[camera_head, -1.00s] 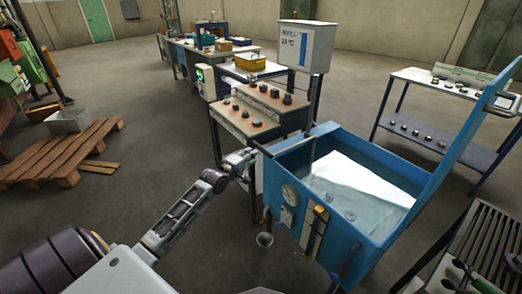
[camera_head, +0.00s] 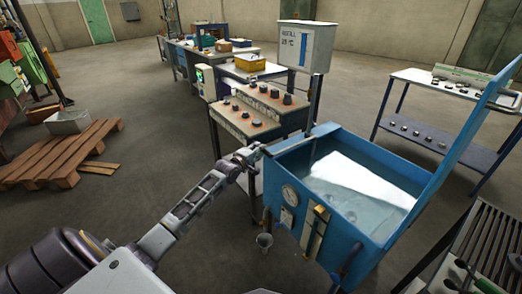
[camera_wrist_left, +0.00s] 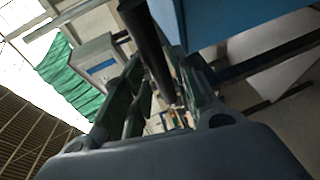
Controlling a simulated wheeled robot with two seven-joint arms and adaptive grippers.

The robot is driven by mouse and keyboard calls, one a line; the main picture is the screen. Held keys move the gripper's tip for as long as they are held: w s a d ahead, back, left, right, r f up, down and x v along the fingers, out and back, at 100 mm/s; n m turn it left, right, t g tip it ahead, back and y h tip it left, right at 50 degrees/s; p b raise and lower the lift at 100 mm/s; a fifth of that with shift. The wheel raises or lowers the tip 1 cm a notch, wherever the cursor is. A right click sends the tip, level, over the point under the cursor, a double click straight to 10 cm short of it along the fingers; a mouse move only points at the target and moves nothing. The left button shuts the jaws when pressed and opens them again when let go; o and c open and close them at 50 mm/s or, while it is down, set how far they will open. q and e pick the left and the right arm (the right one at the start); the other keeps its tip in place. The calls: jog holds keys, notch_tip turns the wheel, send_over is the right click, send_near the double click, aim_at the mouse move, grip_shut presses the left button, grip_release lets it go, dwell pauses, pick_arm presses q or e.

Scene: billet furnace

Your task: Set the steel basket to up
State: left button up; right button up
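The blue quench tank (camera_head: 368,222) stands at centre right, full of pale water with a bright white patch. I cannot make out a steel basket in the water. A dark bar (camera_head: 288,142) runs along the tank's back-left edge. My left gripper (camera_head: 250,154) is at the left end of this bar. In the left wrist view, a dark round bar (camera_wrist_left: 152,50) passes between the fingers of my left gripper (camera_wrist_left: 160,80). The fingers look apart, on either side of it; contact is not clear. My right gripper is not in view.
A console with knobs (camera_head: 245,125) stands close behind my left gripper. A grey box on a post (camera_head: 304,46) rises behind the tank. A blue shelf rack (camera_head: 425,130) stands at right, a wooden pallet (camera_head: 62,155) at left. The floor between pallet and tank is clear.

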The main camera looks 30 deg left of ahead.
pick_arm(q)
jog(key=shift+w+f, duration=0.25)
jog(key=shift+w, duration=1.05)
grip_shut()
